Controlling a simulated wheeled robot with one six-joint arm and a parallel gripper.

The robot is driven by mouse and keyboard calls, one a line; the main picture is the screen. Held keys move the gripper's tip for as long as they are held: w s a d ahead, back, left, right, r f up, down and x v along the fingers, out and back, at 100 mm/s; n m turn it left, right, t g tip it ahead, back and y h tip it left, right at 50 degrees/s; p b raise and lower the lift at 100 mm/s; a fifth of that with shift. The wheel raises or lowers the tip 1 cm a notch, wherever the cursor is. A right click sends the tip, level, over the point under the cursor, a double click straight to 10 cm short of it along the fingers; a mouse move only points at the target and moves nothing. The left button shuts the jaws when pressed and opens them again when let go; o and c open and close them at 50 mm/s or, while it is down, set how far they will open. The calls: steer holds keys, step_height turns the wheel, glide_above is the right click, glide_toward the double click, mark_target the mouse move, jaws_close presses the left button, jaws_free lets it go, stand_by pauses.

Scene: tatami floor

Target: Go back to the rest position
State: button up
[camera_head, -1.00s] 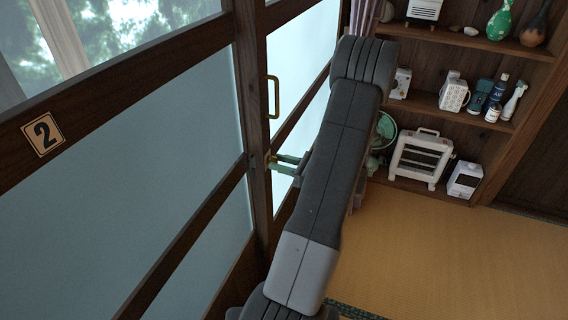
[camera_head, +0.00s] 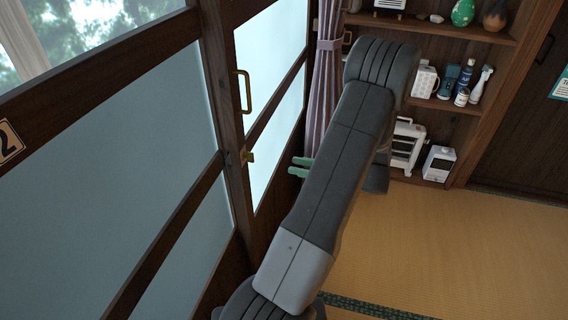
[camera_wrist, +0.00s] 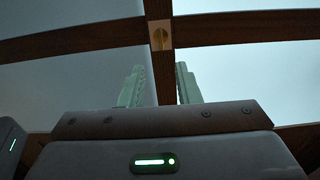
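My gripper (camera_head: 296,166) shows only its two green fingers beyond my dark grey arm, just right of the sliding glass door (camera_head: 271,110). The gripper body is mostly hidden behind my arm in the head view.
A brass pull handle (camera_head: 244,92) is on the door. A purple curtain (camera_head: 324,85) hangs behind the fingers. A wooden shelf (camera_head: 425,103) with bottles, vases and a heater (camera_head: 405,148) stands at the back. The tatami floor (camera_head: 450,240) on the right is clear.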

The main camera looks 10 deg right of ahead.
steer(key=shift+v, duration=0.9)
steer(key=shift+a, duration=0.1)
steer(key=x, duration=1.4)
steer(key=shift+a, duration=0.2)
steer(key=shift+w+d, duration=0.1)
steer(key=s+d+n+b, duration=0.5)
steer(key=d+n+b, duration=0.2)
steer(key=d, duration=0.5)
steer(key=shift+b, duration=0.5)
stand_by(1.1)
steer(key=shift+s, duration=0.1)
